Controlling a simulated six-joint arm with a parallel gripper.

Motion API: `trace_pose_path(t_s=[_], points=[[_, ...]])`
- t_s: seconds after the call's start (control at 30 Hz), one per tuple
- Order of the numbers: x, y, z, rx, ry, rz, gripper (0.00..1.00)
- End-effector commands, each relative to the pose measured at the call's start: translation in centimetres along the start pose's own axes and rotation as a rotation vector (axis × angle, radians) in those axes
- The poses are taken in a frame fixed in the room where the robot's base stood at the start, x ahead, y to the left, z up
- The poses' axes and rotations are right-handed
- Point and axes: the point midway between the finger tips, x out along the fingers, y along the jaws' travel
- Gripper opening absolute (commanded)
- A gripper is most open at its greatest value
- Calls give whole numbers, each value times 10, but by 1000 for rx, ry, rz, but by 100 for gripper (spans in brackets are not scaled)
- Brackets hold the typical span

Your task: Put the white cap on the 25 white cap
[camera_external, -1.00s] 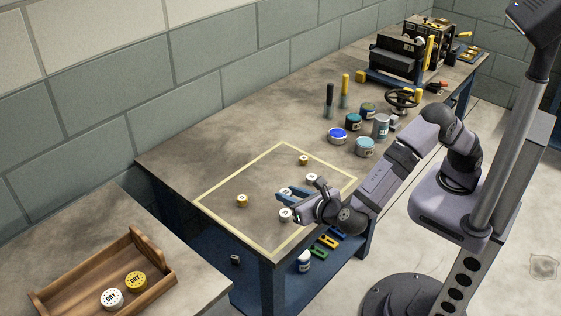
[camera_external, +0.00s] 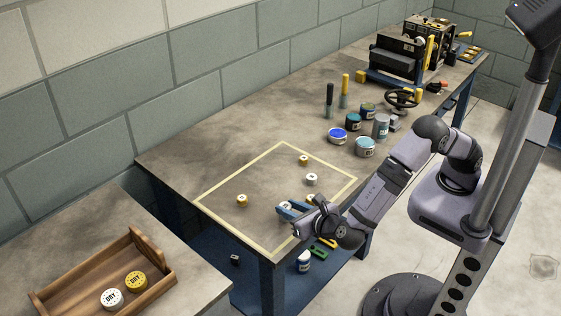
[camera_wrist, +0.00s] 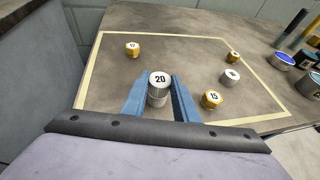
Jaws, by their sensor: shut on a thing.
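A white cap marked 20 (camera_wrist: 160,79) sits between the two blue fingers of my gripper (camera_wrist: 160,98) in the wrist view. My gripper (camera_external: 287,210) is shut on it near the front corner of the taped area in the external view. A pale cylindrical part shows below its top; I cannot tell whether it touches the table. A second white cap (camera_wrist: 231,76) stands apart, to the right in the wrist view; its number is too small to read. It also shows in the external view (camera_external: 312,180), behind and right of my gripper.
Yellow caps stand nearby: one marked 15 (camera_wrist: 212,99), one at the left (camera_wrist: 132,49) and one farther back (camera_wrist: 233,57). A wooden tray (camera_external: 157,250) holds a white and a yellow DRY disc. Paint tins (camera_external: 365,147) stand beyond the taped area. The area's middle is bare.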

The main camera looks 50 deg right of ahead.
Motion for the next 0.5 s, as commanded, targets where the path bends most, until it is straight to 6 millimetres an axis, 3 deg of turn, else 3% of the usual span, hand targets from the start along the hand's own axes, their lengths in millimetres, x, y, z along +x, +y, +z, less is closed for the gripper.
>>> trace_pose_path(t_s=[0.13, 0.17, 0.23, 0.5], points=[[2, 0, -4, -1, 0, 0, 6], [1, 0, -3, 0, 0, 0, 31], [1, 0, -3, 0, 0, 0, 45], [1, 0, -2, 0, 0, 0, 45]])
